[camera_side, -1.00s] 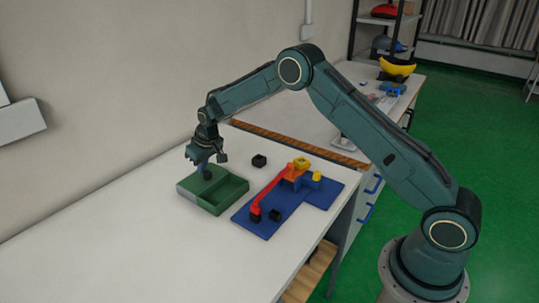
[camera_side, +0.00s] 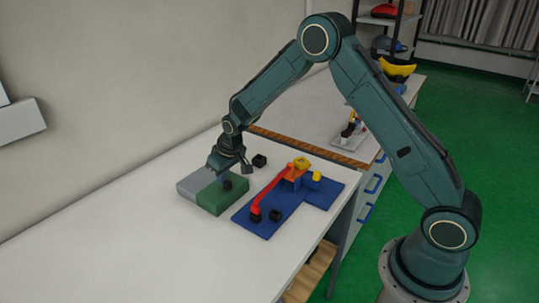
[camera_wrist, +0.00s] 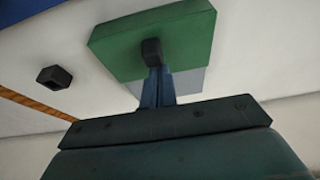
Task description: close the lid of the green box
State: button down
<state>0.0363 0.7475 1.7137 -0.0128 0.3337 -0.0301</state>
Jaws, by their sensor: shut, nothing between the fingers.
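The green box (camera_side: 222,207) stands on the white table, left of the blue plate. Its flat green lid (camera_side: 208,194) covers the front right part, and no open compartment shows. A grey part (camera_side: 188,186) lies bare on the left; it also shows in the wrist view (camera_wrist: 190,80). A dark knob (camera_side: 228,185) is on the lid. My gripper (camera_side: 224,179) is shut and empty, pointing down at the knob. In the wrist view my gripper's fingertips (camera_wrist: 156,68) are right at the dark knob (camera_wrist: 151,51); whether they touch it is hard to tell.
A blue plate (camera_side: 258,224) with a red bar (camera_side: 270,190), yellow pieces and dark blocks lies close to the right. A loose black block (camera_side: 259,160) stands behind the box. The table front left is clear.

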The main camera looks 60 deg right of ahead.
aim_at(222, 187)
jog(key=shift+s+f, duration=0.25)
jog(key=shift+s, duration=0.15)
jog(key=shift+w, duration=0.15)
jog(key=shift+w+r, duration=0.2)
jog(key=shift+w, duration=2.05)
jog(key=v, duration=1)
jog(key=shift+r, duration=0.1)
